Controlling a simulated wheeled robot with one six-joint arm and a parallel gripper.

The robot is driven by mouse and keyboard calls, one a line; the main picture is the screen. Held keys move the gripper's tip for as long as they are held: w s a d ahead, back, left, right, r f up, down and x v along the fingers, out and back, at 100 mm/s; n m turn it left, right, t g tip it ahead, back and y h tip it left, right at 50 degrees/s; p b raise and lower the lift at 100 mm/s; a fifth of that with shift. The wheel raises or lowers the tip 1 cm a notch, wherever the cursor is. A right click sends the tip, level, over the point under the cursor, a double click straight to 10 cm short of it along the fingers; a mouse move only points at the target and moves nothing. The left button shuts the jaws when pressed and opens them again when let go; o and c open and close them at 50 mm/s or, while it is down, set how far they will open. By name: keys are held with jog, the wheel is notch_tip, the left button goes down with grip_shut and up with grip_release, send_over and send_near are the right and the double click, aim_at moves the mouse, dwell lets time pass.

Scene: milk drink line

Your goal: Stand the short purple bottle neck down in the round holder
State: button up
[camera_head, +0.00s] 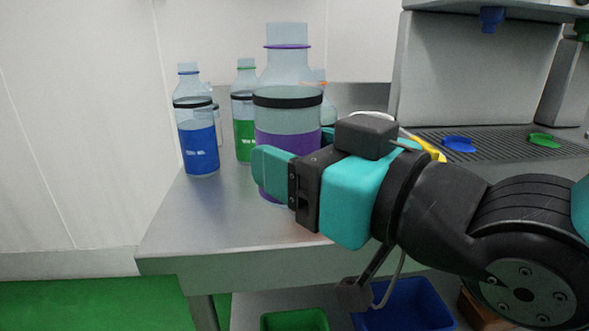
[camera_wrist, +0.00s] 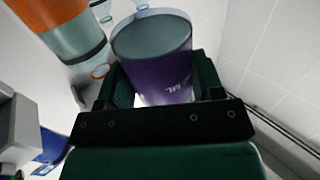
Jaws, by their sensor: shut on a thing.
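The purple bottle (camera_head: 287,122) is upright, neck up, with a clear top, a black band and a purple lower part. My gripper (camera_head: 275,172) is shut on its lower part from the right. In the wrist view the bottle (camera_wrist: 168,75) sits between the two green fingers. The far finger is hidden in the head view. I cannot tell whether the bottle's base touches the table. I cannot make out the round holder; a pale curved rim (camera_head: 372,114) shows partly behind my gripper, but I cannot tell what it is.
A blue bottle (camera_head: 198,140) and a green bottle (camera_head: 244,130) stand behind left on the steel table (camera_head: 195,225). An orange-labelled bottle (camera_wrist: 65,25) is mostly hidden in the head view. A grey machine (camera_head: 475,70) stands at right. Green (camera_head: 295,320) and blue bins (camera_head: 410,305) sit below.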

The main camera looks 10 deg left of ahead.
aim_at(302, 26)
notch_tip(302, 26, up, 11)
jog(key=p, duration=0.7)
jog(key=shift+f, duration=0.1)
